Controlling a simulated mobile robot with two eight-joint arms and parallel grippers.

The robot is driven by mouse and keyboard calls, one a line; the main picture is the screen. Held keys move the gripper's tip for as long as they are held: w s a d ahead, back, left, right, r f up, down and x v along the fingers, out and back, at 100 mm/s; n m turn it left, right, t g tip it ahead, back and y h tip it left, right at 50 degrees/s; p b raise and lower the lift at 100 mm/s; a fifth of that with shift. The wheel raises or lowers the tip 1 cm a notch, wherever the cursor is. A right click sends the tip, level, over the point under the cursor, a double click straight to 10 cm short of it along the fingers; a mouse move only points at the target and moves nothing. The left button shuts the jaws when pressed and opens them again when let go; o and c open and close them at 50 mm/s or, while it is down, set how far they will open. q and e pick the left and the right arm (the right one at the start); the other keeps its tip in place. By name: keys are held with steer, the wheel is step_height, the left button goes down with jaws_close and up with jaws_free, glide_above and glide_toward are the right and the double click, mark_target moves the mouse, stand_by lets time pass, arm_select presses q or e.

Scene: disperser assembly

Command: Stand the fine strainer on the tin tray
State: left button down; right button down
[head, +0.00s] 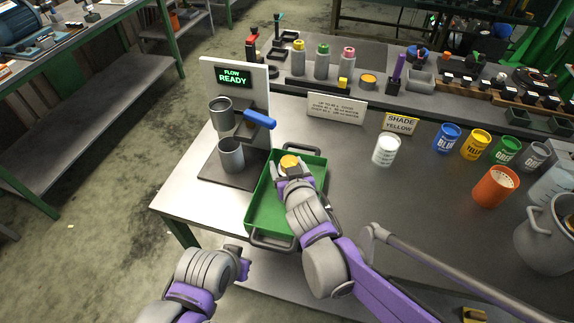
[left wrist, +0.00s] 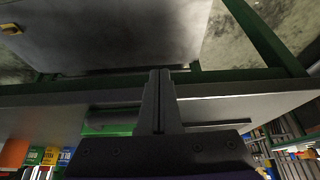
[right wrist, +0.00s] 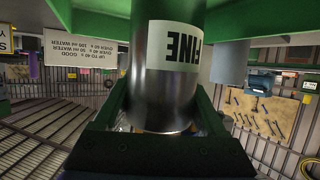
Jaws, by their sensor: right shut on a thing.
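The fine strainer is a metal cylinder with a white FINE label, seen in the right wrist view (right wrist: 165,85). In the head view its yellowish top (head: 289,161) shows at the far part of the green tin tray (head: 264,207). My right gripper (head: 291,174) is shut on the strainer, over the tray. The strainer's far end reaches toward green tray metal in the right wrist view; I cannot tell whether it touches. My left gripper (head: 246,266) is shut and empty in front of the table; its closed fingers show in the left wrist view (left wrist: 160,95).
A dispenser stand (head: 262,95) with a blue handle (head: 259,119) and metal cups (head: 231,155) stands left of the tray. A white cup (head: 386,150) and an orange cup (head: 495,187) stand to the right, with paint tins behind. A sign (head: 337,107) stands behind the tray.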

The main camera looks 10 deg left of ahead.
steer(key=shift+f, duration=0.1)
jaws_free()
steer(key=p+v, duration=0.2)
steer(key=v, duration=1)
steer(key=shift+a, duration=0.1)
